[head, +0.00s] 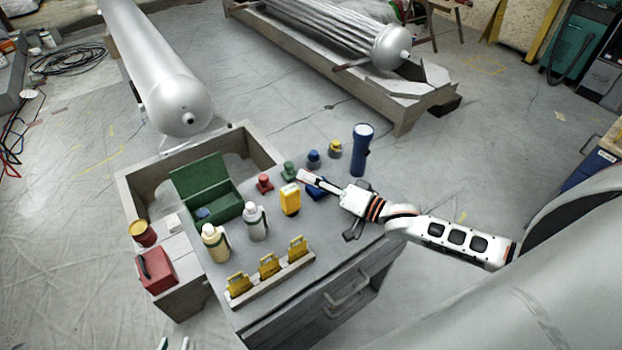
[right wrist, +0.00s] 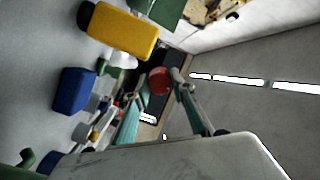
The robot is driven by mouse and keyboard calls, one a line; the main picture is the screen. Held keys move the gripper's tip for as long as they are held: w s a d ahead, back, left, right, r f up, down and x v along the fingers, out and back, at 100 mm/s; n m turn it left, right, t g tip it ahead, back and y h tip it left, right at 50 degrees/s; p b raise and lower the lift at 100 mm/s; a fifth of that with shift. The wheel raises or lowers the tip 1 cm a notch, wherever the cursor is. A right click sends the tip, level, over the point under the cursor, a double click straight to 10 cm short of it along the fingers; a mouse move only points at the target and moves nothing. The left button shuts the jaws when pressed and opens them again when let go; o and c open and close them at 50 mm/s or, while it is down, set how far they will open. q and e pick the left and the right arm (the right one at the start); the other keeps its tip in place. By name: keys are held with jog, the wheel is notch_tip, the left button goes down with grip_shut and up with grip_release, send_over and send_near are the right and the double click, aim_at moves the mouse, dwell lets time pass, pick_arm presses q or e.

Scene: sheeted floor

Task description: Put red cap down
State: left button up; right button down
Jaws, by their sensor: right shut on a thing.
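The red cap (right wrist: 160,81) shows as a small round red shape between the fingertips of my right gripper (right wrist: 161,88) in the right wrist view. That gripper is shut on it. In the head view my right gripper (head: 306,178) reaches in from the right, above the grey cabinet top (head: 325,235); the cap is hardly visible there. A red knobbed piece (head: 264,183) stands on the top to the left of the fingertips.
Green (head: 289,170), blue (head: 313,158) and yellow (head: 335,148) knobbed pieces stand in a row. A blue flashlight (head: 361,150) stands behind. A yellow device (head: 290,199), two bottles (head: 215,242) and an open green box (head: 228,207) stand nearby. Yellow clips (head: 269,265) line the front.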

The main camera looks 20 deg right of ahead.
jog(key=shift+s+f, duration=0.15)
jog(key=shift+f, duration=0.5)
jog(key=c, duration=1.7)
grip_release()
jog(key=shift+f, duration=0.2)
jog(key=shift+s, duration=0.1)
jog(key=r+v, duration=0.1)
jog(key=v, duration=1)
jog(key=shift+s+d+r, duration=0.2)
jog(key=shift+d+r, duration=0.15)
jog(key=shift+r, duration=0.05)
